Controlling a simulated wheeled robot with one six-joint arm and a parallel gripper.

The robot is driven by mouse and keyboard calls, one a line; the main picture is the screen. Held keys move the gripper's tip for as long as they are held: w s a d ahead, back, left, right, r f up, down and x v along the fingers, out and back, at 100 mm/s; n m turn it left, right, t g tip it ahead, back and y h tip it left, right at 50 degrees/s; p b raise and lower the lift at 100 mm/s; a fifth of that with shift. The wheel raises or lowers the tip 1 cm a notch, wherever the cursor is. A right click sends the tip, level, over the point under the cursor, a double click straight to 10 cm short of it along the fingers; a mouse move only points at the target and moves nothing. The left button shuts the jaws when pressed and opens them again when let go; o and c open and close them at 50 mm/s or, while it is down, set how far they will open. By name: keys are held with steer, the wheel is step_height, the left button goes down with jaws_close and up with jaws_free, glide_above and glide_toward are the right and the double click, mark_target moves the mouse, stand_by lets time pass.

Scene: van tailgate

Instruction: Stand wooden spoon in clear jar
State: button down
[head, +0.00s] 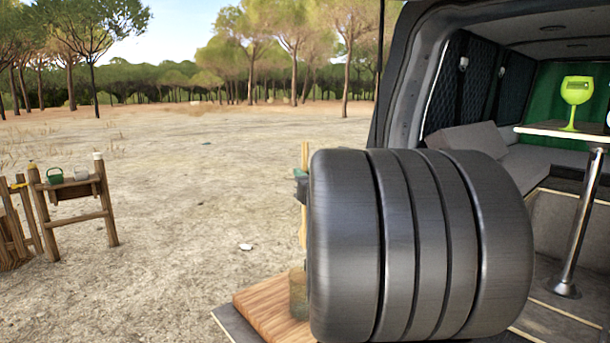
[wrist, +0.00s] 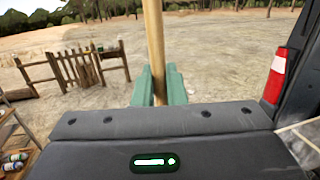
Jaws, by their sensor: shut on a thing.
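The wooden spoon (head: 304,232) stands about upright in my gripper (head: 301,186). The green fingers are closed around its shaft, which also shows in the wrist view (wrist: 153,45) between the fingertips (wrist: 159,88). The clear jar (head: 297,294) stands on a wooden board below the gripper in the head view. My dark arm hides the jar's right side. The visible part of the spoon is above the jar, apart from it as far as I can see. The jar does not show in the wrist view.
The wooden board (head: 254,309) lies on the van's tailgate edge. My arm blocks much of the head view.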

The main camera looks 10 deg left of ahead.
steer(key=b, duration=0.3)
glide_above(306, 227)
steer(key=shift+w+a+f, duration=0.1)
steer(key=shift+a+f, duration=0.05)
steer(key=shift+f, duration=2.8)
step_height(306, 227, down, 8)
steer(key=b, duration=1)
steer(key=shift+f, duration=0.1)
steer(key=c, duration=1.4)
jaws_free()
steer(key=b+v, duration=0.1)
steer(key=v, duration=1.3)
steer(key=shift+b, duration=0.3)
steer(key=shift+w+a, duration=0.1)
steer(key=shift+w, duration=0.05)
